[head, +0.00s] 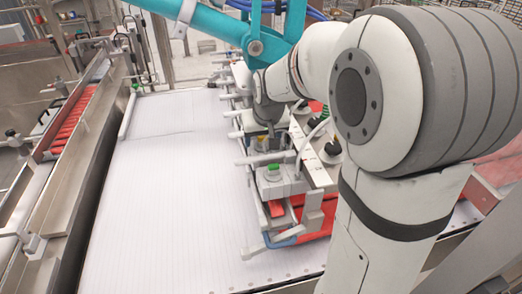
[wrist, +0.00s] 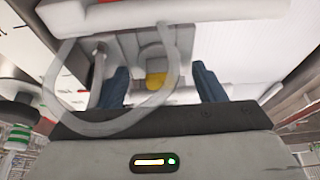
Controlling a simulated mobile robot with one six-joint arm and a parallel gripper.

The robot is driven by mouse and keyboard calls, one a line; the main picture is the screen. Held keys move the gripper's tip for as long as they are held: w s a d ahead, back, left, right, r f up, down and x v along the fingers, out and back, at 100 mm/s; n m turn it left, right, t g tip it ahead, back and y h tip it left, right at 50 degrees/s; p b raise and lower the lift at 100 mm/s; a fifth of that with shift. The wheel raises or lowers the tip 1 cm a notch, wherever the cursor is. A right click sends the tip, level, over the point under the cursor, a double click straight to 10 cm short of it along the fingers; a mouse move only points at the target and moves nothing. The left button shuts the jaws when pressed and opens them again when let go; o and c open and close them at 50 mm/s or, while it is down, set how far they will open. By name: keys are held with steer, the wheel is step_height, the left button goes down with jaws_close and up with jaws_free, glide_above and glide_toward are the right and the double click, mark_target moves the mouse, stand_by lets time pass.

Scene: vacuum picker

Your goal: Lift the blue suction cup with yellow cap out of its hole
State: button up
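The yellow cap (wrist: 156,80) shows in the wrist view between the two dark blue fingers of my gripper (wrist: 160,70). The fingers stand apart, with visible gaps on both sides of the cap. A pale block covers part of the area just beyond it. The blue body of the suction cup and its hole cannot be made out. In the head view a small yellow patch (head: 262,140) shows below my wrist, among the picker's fittings. My gripper is mostly hidden there.
A translucent hose (wrist: 172,75) loops across the wrist view near the fingers. In the head view a green-capped fitting (head: 273,167) stands nearer, on the picker frame with its grey side bars (head: 262,158). A teal arm (head: 205,18) crosses above. The white ribbed surface (head: 165,190) at left is clear.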

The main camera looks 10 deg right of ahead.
steer(key=c, duration=0.8)
steer(key=shift+o, duration=0.2)
step_height(320, 180, up, 10)
steer(key=shift+b, duration=0.8)
